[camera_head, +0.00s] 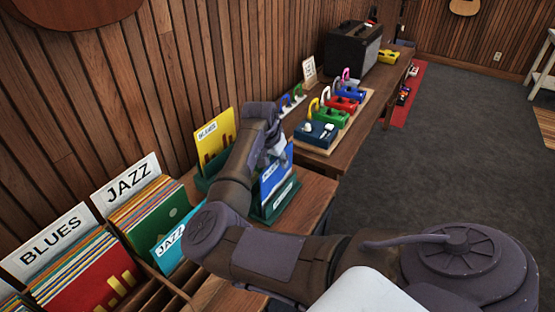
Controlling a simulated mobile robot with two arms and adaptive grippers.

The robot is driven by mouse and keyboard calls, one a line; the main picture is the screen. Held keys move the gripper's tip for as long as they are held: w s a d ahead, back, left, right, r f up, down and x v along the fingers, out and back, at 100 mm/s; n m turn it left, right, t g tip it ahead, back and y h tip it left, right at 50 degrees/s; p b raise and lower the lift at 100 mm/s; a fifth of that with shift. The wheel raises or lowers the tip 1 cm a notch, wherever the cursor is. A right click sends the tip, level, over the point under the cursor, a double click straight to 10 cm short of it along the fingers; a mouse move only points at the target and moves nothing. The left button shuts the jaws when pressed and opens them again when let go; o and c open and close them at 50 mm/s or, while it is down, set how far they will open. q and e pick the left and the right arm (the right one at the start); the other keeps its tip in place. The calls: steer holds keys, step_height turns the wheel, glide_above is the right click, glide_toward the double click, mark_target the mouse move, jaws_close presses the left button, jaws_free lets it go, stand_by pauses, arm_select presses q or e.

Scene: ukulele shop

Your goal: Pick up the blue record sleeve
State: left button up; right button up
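A blue record sleeve (270,186) with a white label stands in a dark green holder (284,197) on the wooden table, partly hidden behind my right arm. My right gripper (277,155) is over the top edge of this sleeve. Its fingers are small and partly covered by the wrist, so I cannot tell whether they touch or grip the sleeve. My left gripper is not in view.
A yellow sleeve (213,140) stands in another green holder just left of my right wrist. Record bins with a JAZZ sign (128,185) and a BLUES sign (48,240) are at the left. Colourful pedals (331,117) and an amplifier (352,49) stand beyond. Grey floor is clear at right.

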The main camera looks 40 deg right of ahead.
steer(key=shift+f, duration=0.2)
stand_by(0.8)
jaws_close()
